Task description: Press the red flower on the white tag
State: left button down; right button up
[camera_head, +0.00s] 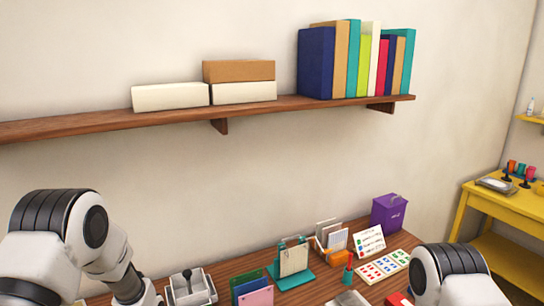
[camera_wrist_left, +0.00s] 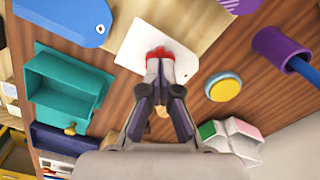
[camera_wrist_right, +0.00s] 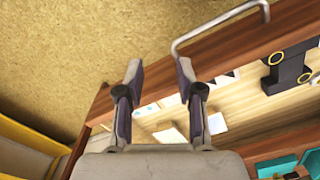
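In the left wrist view my left gripper (camera_wrist_left: 159,72) has its fingertips drawn together on a small stamp with a red end (camera_wrist_left: 160,53). The stamp is over the middle of the white tag (camera_wrist_left: 130,50), which lies on the wooden desk. I cannot tell whether the stamp touches the tag, and any mark under it is hidden. In the right wrist view my right gripper (camera_wrist_right: 159,72) is open and empty, beside the desk edge. In the head view neither gripper's fingertips show.
A teal tray (camera_wrist_left: 68,85), a blue tag (camera_wrist_left: 65,18), a round yellow pad (camera_wrist_left: 223,87) and a purple cup (camera_wrist_left: 275,48) lie around the white tag. In the head view, card holders and a purple box (camera_head: 389,214) stand along the desk's back, under a wall shelf (camera_head: 270,108).

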dwell(0.4)
pick_arm(q)
notch_tip(320, 180, up, 7)
jog(key=p, duration=0.5)
jog(key=shift+p, duration=0.35)
